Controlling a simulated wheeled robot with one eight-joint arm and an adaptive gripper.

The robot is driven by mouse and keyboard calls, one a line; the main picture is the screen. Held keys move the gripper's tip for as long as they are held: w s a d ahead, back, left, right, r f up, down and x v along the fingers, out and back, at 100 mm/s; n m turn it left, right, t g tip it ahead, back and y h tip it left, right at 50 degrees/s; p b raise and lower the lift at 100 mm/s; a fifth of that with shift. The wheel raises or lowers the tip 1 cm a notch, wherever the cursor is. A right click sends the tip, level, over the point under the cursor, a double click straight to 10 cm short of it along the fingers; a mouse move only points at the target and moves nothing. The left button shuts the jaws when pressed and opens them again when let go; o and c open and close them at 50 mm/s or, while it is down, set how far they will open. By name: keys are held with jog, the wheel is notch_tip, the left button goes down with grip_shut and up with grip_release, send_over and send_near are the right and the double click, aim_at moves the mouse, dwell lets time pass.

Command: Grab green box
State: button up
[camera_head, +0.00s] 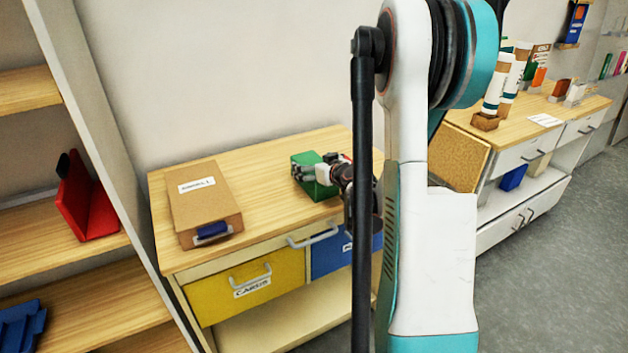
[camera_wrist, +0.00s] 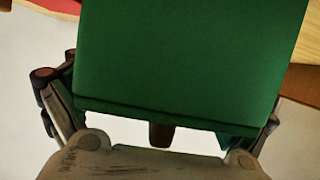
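The green box (camera_head: 325,191) is at the right part of the wooden table top, at my gripper. My gripper (camera_head: 318,173) reaches it from the right, with its fingers around the box. In the wrist view the green box (camera_wrist: 185,60) fills the upper middle. The fingers (camera_wrist: 160,115) lie along its left and right sides and seem to press on it; the fingertips are hidden by the box. I cannot tell whether the box rests on the table or is just above it.
A cardboard box (camera_head: 205,200) lies on the table's left. Yellow (camera_head: 245,287) and blue (camera_head: 335,258) drawers sit below the top. A shelf with a red holder (camera_head: 85,205) stands left. Another table (camera_head: 545,108) with several items is right. My arm hides the table's right end.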

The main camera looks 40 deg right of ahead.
jog(key=shift+s+a, duration=0.1)
jog(key=c, duration=1.3)
jog(key=shift+r, duration=0.1)
jog(key=shift+c, duration=0.3)
